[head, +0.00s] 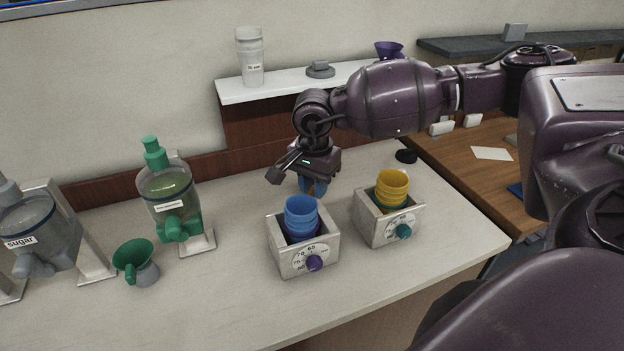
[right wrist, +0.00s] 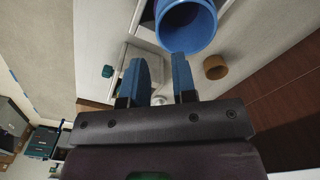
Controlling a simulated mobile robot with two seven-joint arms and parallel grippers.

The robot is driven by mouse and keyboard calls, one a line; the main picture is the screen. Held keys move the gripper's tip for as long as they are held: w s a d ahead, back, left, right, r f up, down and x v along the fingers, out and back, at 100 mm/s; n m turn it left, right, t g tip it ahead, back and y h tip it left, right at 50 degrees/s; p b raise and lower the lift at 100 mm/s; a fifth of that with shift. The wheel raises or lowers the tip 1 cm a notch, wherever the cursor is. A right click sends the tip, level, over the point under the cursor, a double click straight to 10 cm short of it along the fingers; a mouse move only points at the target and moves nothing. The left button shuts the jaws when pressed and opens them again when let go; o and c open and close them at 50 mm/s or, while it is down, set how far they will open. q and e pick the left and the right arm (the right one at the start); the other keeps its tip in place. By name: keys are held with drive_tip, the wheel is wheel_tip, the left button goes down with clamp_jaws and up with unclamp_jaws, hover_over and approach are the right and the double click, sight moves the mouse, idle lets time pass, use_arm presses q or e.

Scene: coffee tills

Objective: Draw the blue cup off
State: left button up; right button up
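The blue cup (head: 301,214) stands upright at the top of a holder, a grey box (head: 288,262) with a numbered dial and a purple knob (head: 314,263). Darker blue shows below it inside the box. My right gripper (head: 314,190) is just behind the cup, fingers pointing down. In the right wrist view the blue cup (right wrist: 186,28) is beyond the blue fingertips, close to the right-hand one; contact cannot be told. The fingers (right wrist: 161,60) are apart with nothing between them. My left gripper is not in view.
A second box (head: 372,223) holds a yellow cup (head: 392,187) to the right. A green funnel-like cup (head: 134,256), a green dispenser (head: 171,190) and a sugar dispenser (head: 38,230) stand left. A white shelf (head: 290,86) is behind. The counter's front is clear.

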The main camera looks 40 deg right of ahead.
sight(313, 210)
wheel_tip(313, 210, down, 7)
drive_tip(key=b, duration=0.3)
drive_tip(key=shift+w+r, duration=0.1)
drive_tip(key=shift+r, duration=0.1)
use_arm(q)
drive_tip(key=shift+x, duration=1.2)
use_arm(e)
drive_tip(key=shift+r, duration=0.15)
clamp_jaws()
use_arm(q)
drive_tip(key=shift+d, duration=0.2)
